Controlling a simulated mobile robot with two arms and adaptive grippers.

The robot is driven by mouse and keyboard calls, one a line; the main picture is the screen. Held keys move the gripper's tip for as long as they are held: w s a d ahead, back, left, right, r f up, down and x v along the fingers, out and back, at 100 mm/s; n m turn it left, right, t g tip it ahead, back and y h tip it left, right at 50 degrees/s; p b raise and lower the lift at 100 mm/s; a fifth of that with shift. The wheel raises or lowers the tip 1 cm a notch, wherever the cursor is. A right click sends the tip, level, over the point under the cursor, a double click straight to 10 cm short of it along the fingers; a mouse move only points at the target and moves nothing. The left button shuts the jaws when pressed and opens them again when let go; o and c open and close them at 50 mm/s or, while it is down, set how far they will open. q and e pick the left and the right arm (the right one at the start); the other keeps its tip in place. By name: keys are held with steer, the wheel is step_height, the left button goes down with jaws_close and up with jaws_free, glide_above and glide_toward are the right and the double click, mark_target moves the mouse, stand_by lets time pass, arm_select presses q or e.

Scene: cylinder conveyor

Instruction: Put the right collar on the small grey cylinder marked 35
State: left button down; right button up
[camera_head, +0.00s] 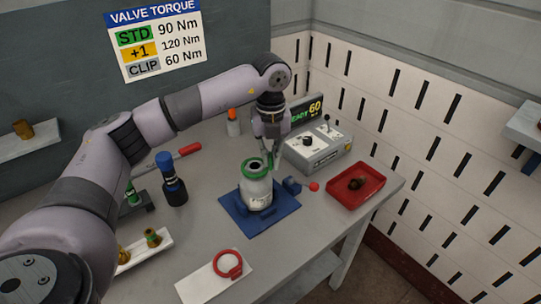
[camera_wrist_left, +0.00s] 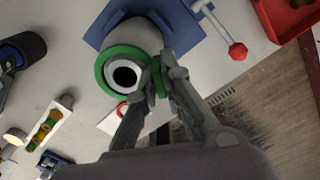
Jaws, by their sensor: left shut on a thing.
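The small grey cylinder (camera_head: 258,192) stands upright in a blue clamp (camera_head: 244,218) on the table; its marking is not readable. A green collar (camera_head: 247,171) is at its top and, in the wrist view, the green collar (camera_wrist_left: 108,60) surrounds the pale neck with its dark bore. I cannot tell whether it is fully seated. My left gripper (camera_head: 269,160) reaches down from above and is shut on the collar's rim; its fingertips also show in the wrist view (camera_wrist_left: 156,78). A red collar (camera_head: 228,264) lies on a white plate. My right gripper is out of view.
A grey control box (camera_head: 318,147) and a display (camera_head: 308,112) reading 60 stand behind. A red tray (camera_head: 357,184) holds a dark part. A blue-topped tool (camera_head: 172,180) and a white holder with brass parts (camera_head: 146,250) are at left. The wall sign (camera_head: 155,38) lists torques.

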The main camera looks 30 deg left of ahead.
arm_select(q)
steer(key=shift+f+b, duration=0.4)
steer(key=shift+f, duration=0.35)
steer(key=c, duration=1.7)
jaws_free()
steer(key=shift+o, duration=0.2)
steer(key=shift+r, duration=0.15)
steer(key=shift+r+p, duration=2)
steer(key=shift+r, duration=0.9)
